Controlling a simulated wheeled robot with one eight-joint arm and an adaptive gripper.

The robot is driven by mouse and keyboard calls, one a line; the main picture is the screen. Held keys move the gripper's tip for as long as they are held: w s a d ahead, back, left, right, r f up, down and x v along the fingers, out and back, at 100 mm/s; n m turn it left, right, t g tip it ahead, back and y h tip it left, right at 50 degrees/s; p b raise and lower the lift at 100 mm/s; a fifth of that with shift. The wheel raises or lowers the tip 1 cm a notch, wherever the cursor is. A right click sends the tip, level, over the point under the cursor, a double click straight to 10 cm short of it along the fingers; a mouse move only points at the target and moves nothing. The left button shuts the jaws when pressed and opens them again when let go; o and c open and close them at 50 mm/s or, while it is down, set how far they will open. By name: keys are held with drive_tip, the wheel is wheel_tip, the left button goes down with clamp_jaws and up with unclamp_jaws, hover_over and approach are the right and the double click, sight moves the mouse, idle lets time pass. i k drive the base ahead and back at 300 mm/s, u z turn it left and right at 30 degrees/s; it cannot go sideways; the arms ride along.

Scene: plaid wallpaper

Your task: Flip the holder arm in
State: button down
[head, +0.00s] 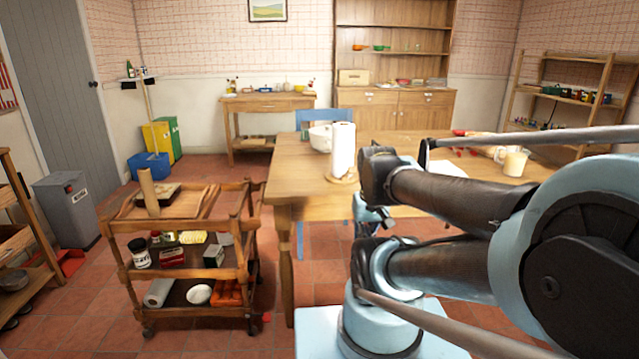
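A white paper roll stands upright on a round wooden base (341,178) near the left front of the wooden table (292,192). It may be the holder the task names; no separate holder arm can be made out on it. My own arm fills the right and lower middle of the view, with dark and pale blue links. What may be my gripper (374,213) is a small, partly hidden part beside the table's front edge, below the paper roll and apart from it. Its fingers cannot be made out.
A white bowl (321,138) stands by the roll, a mug (515,162) at the table's right. A wooden trolley (186,260) with jars stands front left. A blue chair (324,116) is behind the table.

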sight(351, 170)
drive_tip(key=u, duration=1.9)
drive_tip(key=k, duration=1)
drive_tip(key=z, duration=2.4)
